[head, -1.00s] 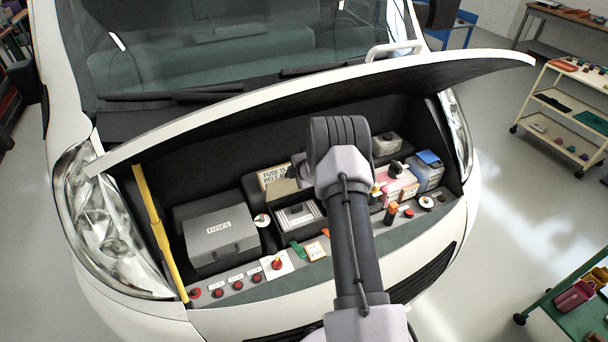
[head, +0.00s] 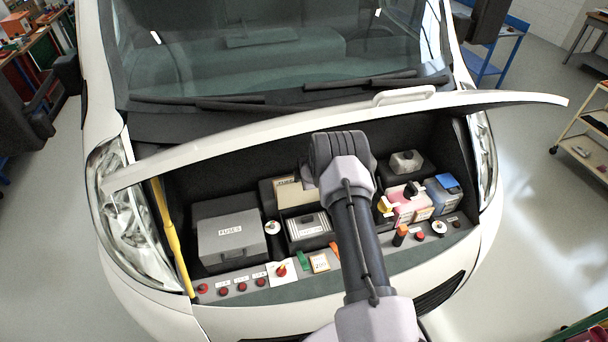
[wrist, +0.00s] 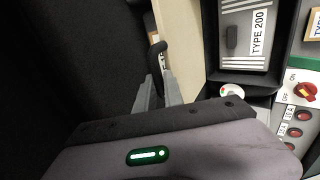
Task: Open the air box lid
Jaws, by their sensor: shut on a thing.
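The air box lid (head: 297,197) is a beige panel standing raised at the back of the dark air box. The opened box shows a grey ribbed filter (head: 309,227), marked TYPE 200 in the wrist view (wrist: 231,40). The lid appears nearly edge-on in the wrist view (wrist: 182,45), beside the filter. My gripper (wrist: 160,85) is shut on the lid's black handle (wrist: 157,52). In the head view my arm's wrist hides most of the gripper and the right side of the lid.
The raised bonnet (head: 420,108) overhangs the bay, with a yellow prop (head: 172,235) at left. The grey fuse box (head: 231,240) stands left of the air box. Pink and blue bottles (head: 447,190) stand at right. Red knobs (head: 240,286) line the front ledge.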

